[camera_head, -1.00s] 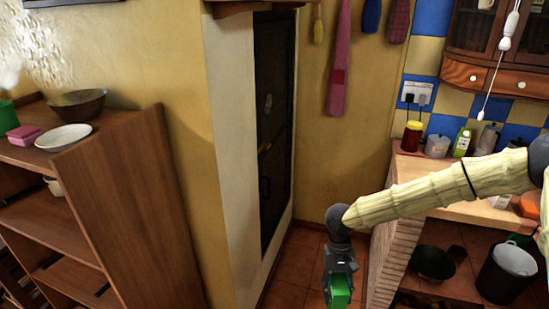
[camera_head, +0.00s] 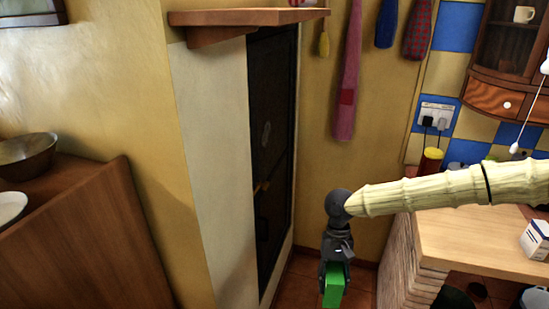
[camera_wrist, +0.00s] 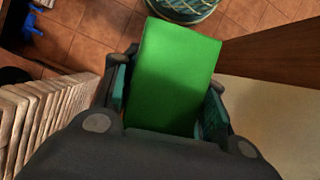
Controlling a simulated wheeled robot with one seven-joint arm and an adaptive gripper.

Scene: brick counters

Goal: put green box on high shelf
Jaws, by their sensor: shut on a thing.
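The green box (camera_head: 334,287) hangs from my gripper (camera_head: 335,264) in the head view, over the floor between the dark door and the brick counter. In the wrist view my gripper (camera_wrist: 168,108) is shut on the green box (camera_wrist: 172,72), with one teal-padded finger on each side of it. A wooden shelf (camera_head: 250,17) is mounted high on the wall above the door, up and to the left of my gripper. Only its front edge, underside and bracket show clearly; I cannot see what is on top.
A wooden shelf unit (camera_head: 92,250) stands at the left with a dark bowl (camera_head: 27,155) and a white plate (camera_head: 10,207). A counter (camera_head: 470,240) with a brick base is to the right. A pink cloth item (camera_head: 348,80) hangs on the wall. A patterned round object (camera_wrist: 184,8) is on the floor.

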